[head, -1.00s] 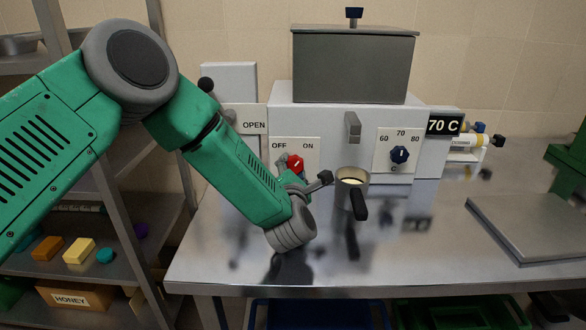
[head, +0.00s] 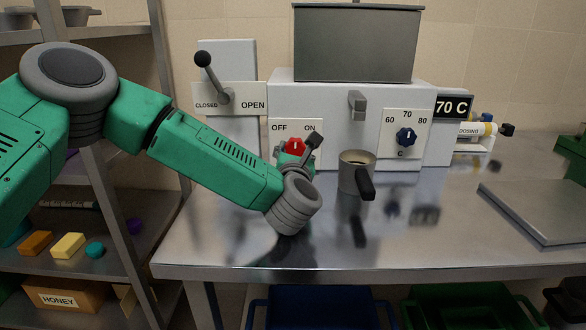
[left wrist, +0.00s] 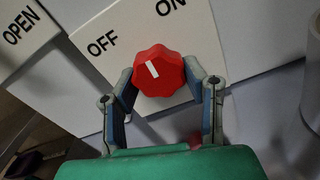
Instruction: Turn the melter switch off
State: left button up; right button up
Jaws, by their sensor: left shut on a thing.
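The melter switch is a red knob (head: 295,147) on a white plate (head: 309,125) marked OFF at left and ON at right. Its white mark points about straight up the plate, between the two words. My left gripper (head: 286,158) is shut on the knob. In the left wrist view, the red knob (left wrist: 158,72) sits between the two fingers of my left gripper (left wrist: 164,86), one on each side. In the head view the gripper and wrist hide the knob's lower part. My right gripper is not in view.
A metal cup (head: 350,175) with a black handle stands just right of my left wrist. A lever (head: 215,78) on a CLOSED/OPEN plate is at left. A flat metal slab (head: 535,212) lies at the table's right.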

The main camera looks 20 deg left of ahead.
pick_arm(q)
jog(key=n+b, duration=0.1)
jog(key=b, duration=0.1)
jog(key=n+b, duration=0.4)
jog(key=shift+d+b, duration=0.3)
jog(key=shift+b, duration=0.1)
jog(key=shift+r+n+b, duration=0.2)
jog(key=shift+n+b, duration=1.1)
jog(key=shift+b, duration=0.15)
jog(key=o, duration=1.1)
jog(key=shift+s+a+r, duration=0.1)
jog(key=shift+s+r, duration=0.2)
jog(key=shift+s, duration=0.1)
jog(key=shift+w+f, duration=0.15)
jog(key=shift+f, duration=0.1)
jog(key=v, duration=1.2)
